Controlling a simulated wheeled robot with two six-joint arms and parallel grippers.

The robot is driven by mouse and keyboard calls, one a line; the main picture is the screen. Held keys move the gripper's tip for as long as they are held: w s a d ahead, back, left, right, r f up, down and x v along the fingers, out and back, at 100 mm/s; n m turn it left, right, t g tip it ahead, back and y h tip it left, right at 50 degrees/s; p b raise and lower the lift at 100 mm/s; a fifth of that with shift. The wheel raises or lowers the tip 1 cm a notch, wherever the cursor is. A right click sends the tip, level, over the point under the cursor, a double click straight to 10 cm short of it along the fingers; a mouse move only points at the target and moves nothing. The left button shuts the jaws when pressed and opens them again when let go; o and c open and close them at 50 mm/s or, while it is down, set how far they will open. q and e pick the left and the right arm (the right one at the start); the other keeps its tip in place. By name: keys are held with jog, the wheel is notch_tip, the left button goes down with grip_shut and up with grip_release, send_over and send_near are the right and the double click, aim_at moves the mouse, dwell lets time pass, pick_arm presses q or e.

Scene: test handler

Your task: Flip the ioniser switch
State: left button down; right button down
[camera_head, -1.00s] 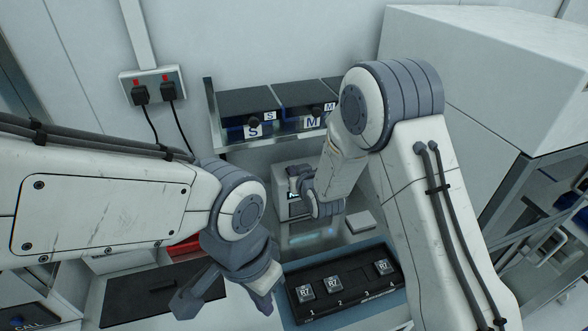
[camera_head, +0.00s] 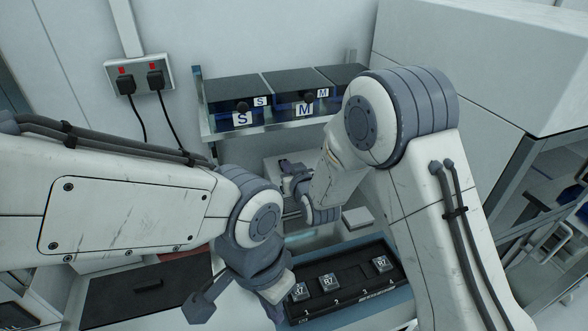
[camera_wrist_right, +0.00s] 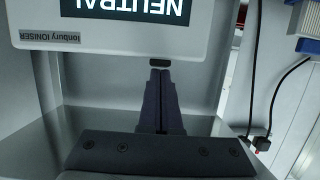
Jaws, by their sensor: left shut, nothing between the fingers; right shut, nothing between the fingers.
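The ioniser (camera_wrist_right: 110,30) is a pale box at the top of the right wrist view. Its dark display (camera_wrist_right: 125,10) reads NEUTRAL upside down, and its label (camera_wrist_right: 46,58) reads IONISER. A small dark part (camera_wrist_right: 160,62), possibly the switch, sits on its edge. My right gripper (camera_wrist_right: 159,72) is shut and empty, its tips right at this part; I cannot tell whether they touch. My left gripper (camera_head: 197,308) is shut and empty at the lower middle, left of the black tray.
A black tray (camera_head: 350,277) with several R7 chips is at the front. A shelf (camera_head: 222,132) with dark S and M bins is behind the ioniser. A wall socket (camera_head: 140,72) with two plugs is at left. A large white cabinet (camera_head: 480,60) stands at right.

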jog(key=r+b+v, duration=0.1)
jog(key=b+v, duration=0.1)
jog(key=v, duration=0.9)
jog(key=shift+r, duration=0.4)
jog(key=s+d+f+n+g+h, duration=0.1)
jog(key=s+g, duration=0.6)
jog(key=s, duration=0.7)
jog(key=s+d+f+n+g+h, duration=0.1)
jog(key=s+d+g+h, duration=0.2)
jog(key=s, duration=1.2)
jog(key=d+g, duration=0.3)
jog(key=shift+s+f+n+g+h, duration=0.3)
jog(key=shift+s+f+n+g, duration=0.05)
jog(key=shift+n+g, duration=0.05)
